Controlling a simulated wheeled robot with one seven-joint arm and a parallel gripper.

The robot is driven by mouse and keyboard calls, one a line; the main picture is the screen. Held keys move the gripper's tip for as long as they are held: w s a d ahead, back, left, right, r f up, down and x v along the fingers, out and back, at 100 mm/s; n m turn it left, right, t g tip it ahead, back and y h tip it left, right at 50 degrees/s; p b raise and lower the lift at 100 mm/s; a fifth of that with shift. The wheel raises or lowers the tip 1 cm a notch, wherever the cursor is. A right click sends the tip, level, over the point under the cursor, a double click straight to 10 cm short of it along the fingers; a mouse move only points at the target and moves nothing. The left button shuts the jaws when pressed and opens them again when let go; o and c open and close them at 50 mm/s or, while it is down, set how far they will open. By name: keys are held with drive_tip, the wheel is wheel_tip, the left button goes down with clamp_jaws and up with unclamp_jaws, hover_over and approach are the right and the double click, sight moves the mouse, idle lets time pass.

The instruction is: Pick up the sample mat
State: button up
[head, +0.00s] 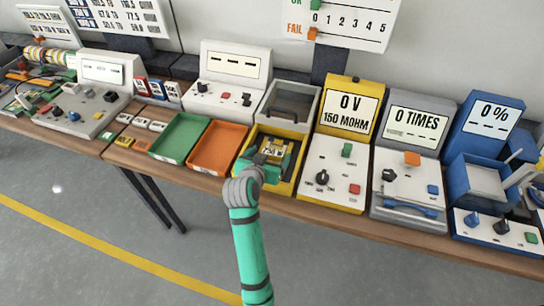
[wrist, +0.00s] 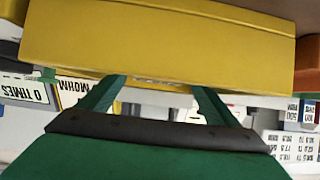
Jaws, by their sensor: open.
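No piece in view is plainly recognisable as the sample mat. A small yellow and dark item (head: 276,146) lies in the open yellow box (head: 291,184) in the head view, partly hidden by my gripper; I cannot tell if it is the mat. My gripper (head: 268,156) is over the front of that box, its fingers apart. A broad yellow wall (wrist: 160,38), apparently the box, fills the upper part of that view.
An orange tray (head: 241,136) and a green tray (head: 160,151) stand left of the yellow box. The yellow tester reading 0 V (head: 330,165) stands close on the right, then the grey tester reading 0 TIMES (head: 408,180) and a blue device (head: 484,185). The floor in front is clear.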

drive_tip(key=shift+w+d+f, duration=0.15)
drive_tip(key=shift+w+d, duration=0.05)
drive_tip(key=shift+d, duration=0.1)
drive_tip(key=shift+c, duration=0.6)
drive_tip(key=shift+w, duration=0.1)
drive_tip(key=c, duration=1.1)
